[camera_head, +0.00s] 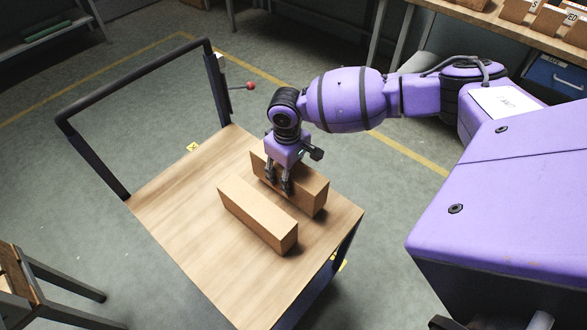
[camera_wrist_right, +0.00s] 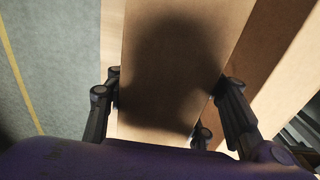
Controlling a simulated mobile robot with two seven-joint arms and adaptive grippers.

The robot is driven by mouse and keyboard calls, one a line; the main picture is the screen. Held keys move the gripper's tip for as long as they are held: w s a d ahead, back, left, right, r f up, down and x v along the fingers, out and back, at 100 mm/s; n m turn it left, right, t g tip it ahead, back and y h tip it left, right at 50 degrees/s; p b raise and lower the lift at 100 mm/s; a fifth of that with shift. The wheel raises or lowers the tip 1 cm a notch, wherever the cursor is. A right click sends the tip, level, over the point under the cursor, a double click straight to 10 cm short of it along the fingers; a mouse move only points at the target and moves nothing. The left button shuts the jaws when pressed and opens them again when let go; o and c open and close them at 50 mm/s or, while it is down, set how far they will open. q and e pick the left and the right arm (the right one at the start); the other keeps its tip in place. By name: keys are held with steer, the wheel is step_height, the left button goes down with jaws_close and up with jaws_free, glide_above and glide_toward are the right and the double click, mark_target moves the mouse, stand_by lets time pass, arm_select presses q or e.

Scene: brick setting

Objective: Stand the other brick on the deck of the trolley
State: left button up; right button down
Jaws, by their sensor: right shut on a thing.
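The trolley's wooden deck (camera_head: 180,228) carries two tan bricks lying side by side, long sides roughly parallel with a narrow gap. The near brick (camera_head: 257,213) lies free on the deck. My right gripper (camera_head: 278,184) reaches down from above and is shut on the far brick (camera_head: 306,192), its fingers astride the long sides. The held brick appears to rest on the deck; its underside is hidden. In the right wrist view the held brick (camera_wrist_right: 172,50) lies between the fingers, under a dark shadow. My left gripper is out of view.
The trolley's dark handle (camera_head: 135,82) rises at the deck's far-left end. A red knob (camera_head: 250,86) stands behind the deck. A workbench (camera_head: 480,20) with more bricks is at the upper right. The deck's left part is bare.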

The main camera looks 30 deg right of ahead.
step_height(320, 180, down, 2)
steer(key=shift+w+f, duration=0.1)
steer(key=shift+f, duration=0.2)
steer(key=shift+f, duration=0.15)
steer(key=c, duration=0.8)
jaws_free()
step_height(320, 180, up, 11)
steer(key=shift+r+p, duration=0.2)
steer(key=shift+p, duration=0.2)
steer(key=shift+r, duration=0.35)
steer(key=shift+s, duration=0.2)
